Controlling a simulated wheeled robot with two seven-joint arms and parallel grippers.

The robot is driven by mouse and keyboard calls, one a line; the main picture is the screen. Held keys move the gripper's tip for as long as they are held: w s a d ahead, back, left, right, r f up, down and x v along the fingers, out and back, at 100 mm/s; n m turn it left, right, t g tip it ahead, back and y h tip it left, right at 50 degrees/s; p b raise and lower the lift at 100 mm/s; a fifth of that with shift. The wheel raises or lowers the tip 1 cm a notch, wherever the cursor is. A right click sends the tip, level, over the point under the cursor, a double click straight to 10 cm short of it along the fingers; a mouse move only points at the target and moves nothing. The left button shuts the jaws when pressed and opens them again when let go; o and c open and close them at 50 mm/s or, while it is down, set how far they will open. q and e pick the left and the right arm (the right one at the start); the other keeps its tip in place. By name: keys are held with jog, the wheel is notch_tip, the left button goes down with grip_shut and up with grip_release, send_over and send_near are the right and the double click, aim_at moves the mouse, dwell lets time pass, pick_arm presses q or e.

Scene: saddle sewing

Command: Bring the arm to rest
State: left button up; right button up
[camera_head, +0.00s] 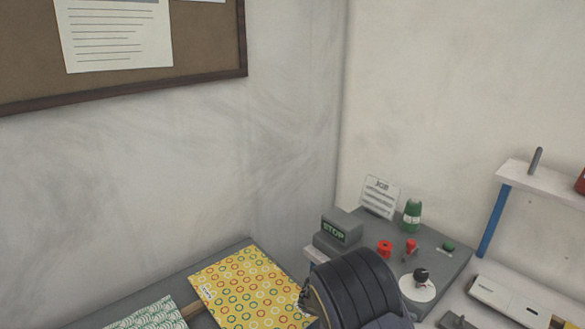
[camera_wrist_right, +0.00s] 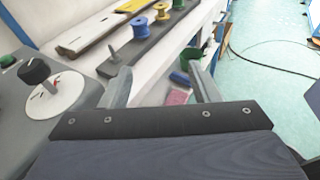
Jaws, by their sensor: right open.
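My right gripper (camera_wrist_right: 163,84) shows in the right wrist view, its two grey fingers spread apart with nothing between them. It hangs beside a grey panel with a black knob on a white dial (camera_wrist_right: 50,92). The same dial (camera_head: 418,288) shows at the lower right of the head view. A dark ribbed shape at the bottom of the head view looks like part of my right arm; the fingers are hidden there. My left gripper is in neither view.
Thread spools (camera_wrist_right: 139,26) stand on a rail past the fingers. A cable (camera_wrist_right: 270,65) lies on the floor.

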jog(key=s+d+r+m+y, duration=0.2)
jog(key=s+m+y, duration=0.5)
jog(key=s+y, duration=0.45)
jog(key=s+a+r+m+t+y, duration=0.5)
jog(key=s+r+m+t+y, duration=0.2)
jog(key=s+m+t, duration=0.1)
jog(key=shift+s+a+r+m+t, duration=0.2)
jog(key=shift+a+r+m+t, duration=0.15)
jog(key=shift+m+t, duration=0.4)
